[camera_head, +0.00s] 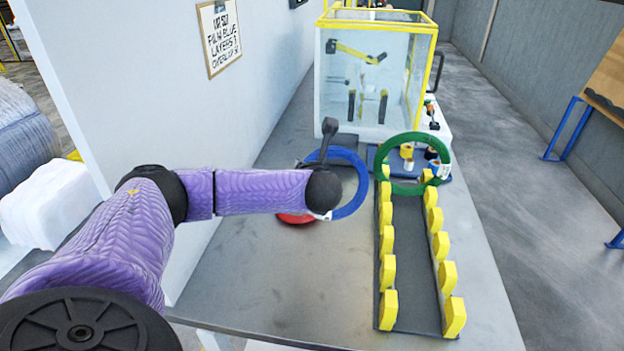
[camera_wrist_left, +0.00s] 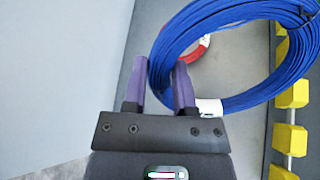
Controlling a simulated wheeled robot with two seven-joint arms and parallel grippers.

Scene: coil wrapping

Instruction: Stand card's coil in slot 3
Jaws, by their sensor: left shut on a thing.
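My left gripper (camera_wrist_left: 163,72) is shut on the rim of a blue coil (camera_wrist_left: 230,25). In the head view, the blue coil (camera_head: 358,200) is raised and tilted left of the rack, and my wrist hides part of it. A white tag sits on its rim. The rack (camera_head: 410,255) is a dark tray with two rows of yellow blocks. A green coil (camera_head: 377,158) stands upright at the rack's far end. A red coil (camera_head: 296,218) lies on the table below the blue coil, mostly hidden. My right gripper is out of view.
A clear-walled machine with a yellow frame (camera_head: 375,75) stands at the table's back. Small bottles (camera_head: 407,152) stand behind the green coil. A white wall (camera_head: 150,70) borders the table on the left. The rack's nearer slots and the table (camera_head: 270,285) left of it are clear.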

